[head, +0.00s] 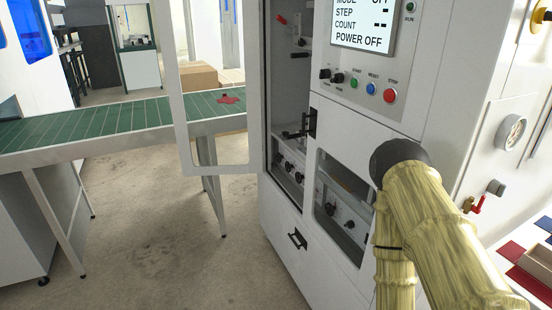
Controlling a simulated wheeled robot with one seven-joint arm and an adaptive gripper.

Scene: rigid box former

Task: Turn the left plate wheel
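The box former (350,140) is a tall white machine with a bay on its left whose door (215,90) stands open. Several small dark round knobs (289,169) sit low inside that bay. A second opening at lower right shows two dark knobs, a left one (331,208) and a right one (349,224). I cannot tell which of these is the left plate wheel. My gold arm is at the lower right, in front of the machine, with a dark rounded joint at its top. My gripper is not in view.
A display (364,24) reads POWER OFF, above green, blue and red buttons. A green conveyor (100,122) carries a red flat piece (229,99) and runs behind the open door. A drawer handle (297,239) is low on the machine. The floor at front left is clear.

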